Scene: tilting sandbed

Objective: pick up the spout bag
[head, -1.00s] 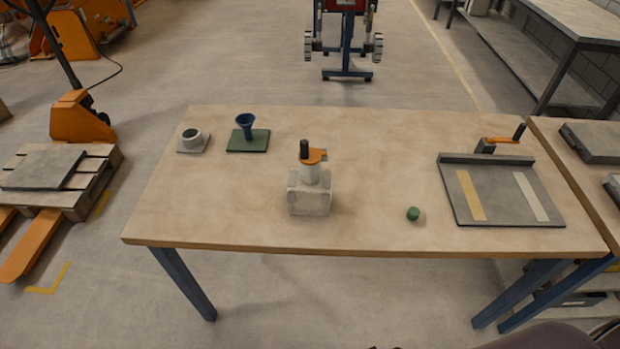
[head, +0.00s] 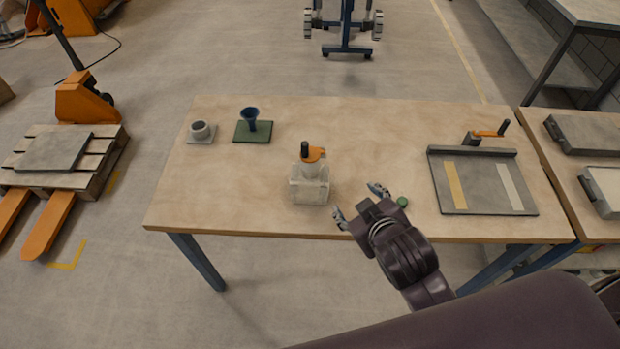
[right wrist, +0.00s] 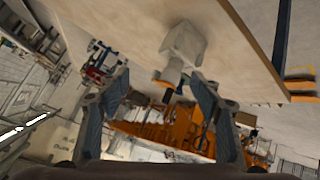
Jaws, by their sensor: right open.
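The spout bag (head: 309,189) is a whitish, boxy bag with a pale neck and an orange piece with a dark knob on top. It stands upright near the middle of the wooden table, towards its front edge. It also shows in the right wrist view (right wrist: 186,42), ahead of the fingers. My right gripper (head: 358,200) is open and empty at the table's front edge, to the right of the bag and apart from it. Its two fingers (right wrist: 160,82) are spread in the right wrist view. My left gripper is out of view.
A small green object (head: 402,201) lies just right of my right gripper. A grey tilting board (head: 479,204) with two strips and a crank is at the right. The table's left front is clear.

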